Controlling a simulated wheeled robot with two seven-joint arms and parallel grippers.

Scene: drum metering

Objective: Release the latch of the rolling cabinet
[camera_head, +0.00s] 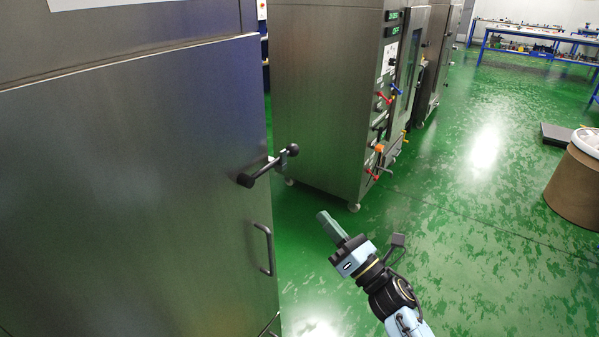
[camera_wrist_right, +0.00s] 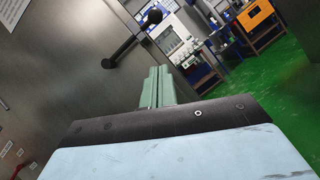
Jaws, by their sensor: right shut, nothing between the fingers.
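The rolling cabinet (camera_head: 140,170) is a large dark metal box at the left of the head view, with its door closed. Its latch (camera_head: 268,167) is a dark bar with black knobs at both ends, on the door's right edge. The latch also shows at the upper middle of the right wrist view (camera_wrist_right: 133,37). My right gripper (camera_head: 330,222) is shut and empty, below and to the right of the latch, apart from it. Its green fingers (camera_wrist_right: 157,88) lie together in the right wrist view and point toward the cabinet side. My left gripper is not in view.
A fixed door handle (camera_head: 264,249) sits below the latch. A second metal cabinet (camera_head: 325,95) with coloured valves and a display stands behind. A brown drum (camera_head: 577,185) stands at the far right. The green floor (camera_head: 470,240) between is clear.

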